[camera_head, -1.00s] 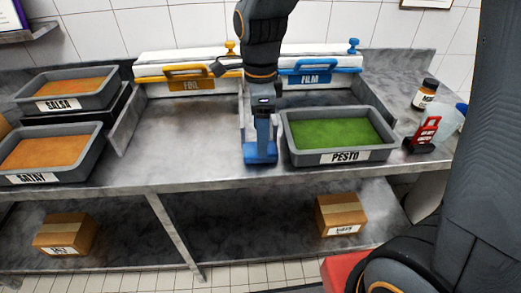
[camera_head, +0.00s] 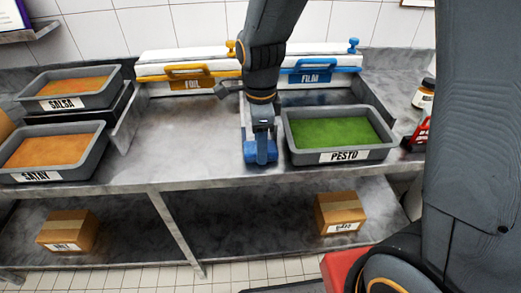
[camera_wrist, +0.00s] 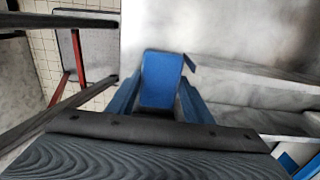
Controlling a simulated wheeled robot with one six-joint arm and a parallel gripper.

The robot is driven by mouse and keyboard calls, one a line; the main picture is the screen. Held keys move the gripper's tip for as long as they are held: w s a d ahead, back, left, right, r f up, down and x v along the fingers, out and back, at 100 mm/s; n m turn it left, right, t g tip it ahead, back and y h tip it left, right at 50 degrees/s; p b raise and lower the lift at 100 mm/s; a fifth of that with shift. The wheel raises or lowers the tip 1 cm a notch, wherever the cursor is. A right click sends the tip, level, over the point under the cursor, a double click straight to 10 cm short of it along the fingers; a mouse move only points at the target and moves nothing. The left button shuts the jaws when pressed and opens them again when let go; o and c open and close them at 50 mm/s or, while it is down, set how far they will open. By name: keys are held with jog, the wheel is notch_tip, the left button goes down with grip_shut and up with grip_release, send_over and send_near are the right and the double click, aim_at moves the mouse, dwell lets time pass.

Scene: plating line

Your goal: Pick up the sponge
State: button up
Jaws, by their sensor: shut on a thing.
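A blue block, which I take as the sponge (camera_wrist: 161,78), sits between the two blue fingers of my gripper (camera_wrist: 157,98) in the wrist view. The gripper is shut on it. In the head view my gripper (camera_head: 261,148) is at the left side of the pesto pan, near the counter's front. The blue of the sponge and the fingers blends together there. I cannot tell clearly whether the sponge touches the counter.
The pesto pan (camera_head: 341,156) stands close on the gripper's right. The satay pan (camera_head: 88,165) and salsa pan (camera_head: 107,92) are at left. Foil (camera_head: 190,82) and film (camera_head: 309,77) dispensers line the back. The counter (camera_head: 180,135) left of the gripper is clear.

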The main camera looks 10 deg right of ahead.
jog(key=shift+r, duration=0.1)
jog(key=shift+a+r+b, duration=0.2)
jog(key=shift+r+b, duration=0.05)
jog(key=shift+b, duration=0.1)
notch_tip(320, 180, up, 11)
jog(key=b, duration=0.1)
jog(key=s+a+b, duration=0.1)
jog(key=s+a, duration=0.2)
jog(key=a, duration=0.6)
jog(key=s+a+b, duration=0.2)
jog(key=s+a, duration=0.2)
jog(key=a, duration=0.5)
jog(key=shift+a, duration=0.2)
jog(key=shift+f, duration=0.1)
jog(key=o, duration=0.5)
jog(key=shift+c, duration=0.2)
jog(key=c, duration=0.4)
jog(key=shift+d, duration=0.15)
